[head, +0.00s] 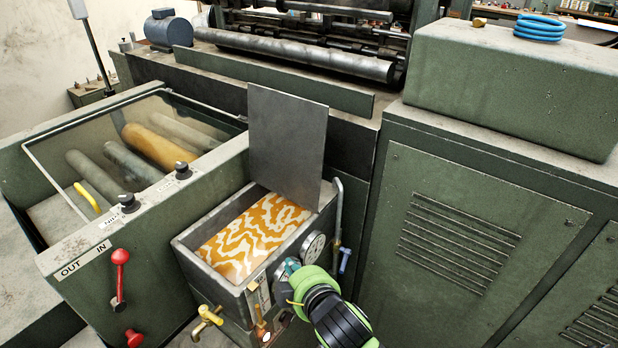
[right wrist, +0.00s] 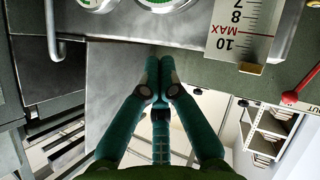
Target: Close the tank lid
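The tank (head: 186,262) is an open grey metal box holding orange and white marbled liquid (head: 255,238). Its lid (head: 287,140) is a flat dark grey plate standing upright at the tank's back edge, so the tank is open. My right gripper (head: 289,268) is in front of the tank's front wall, low, beside the dial gauges. In the right wrist view its teal fingers (right wrist: 159,70) are together at the tips with nothing seen between them. My left gripper is not in view.
Dial gauges (head: 313,248), a level scale (right wrist: 236,28), a bent pipe (head: 337,210) and brass taps (head: 207,317) crowd the tank's front. Left is a glass-covered roller bin (head: 60,128) with a red lever (head: 120,257). A green cabinet (head: 450,235) stands right.

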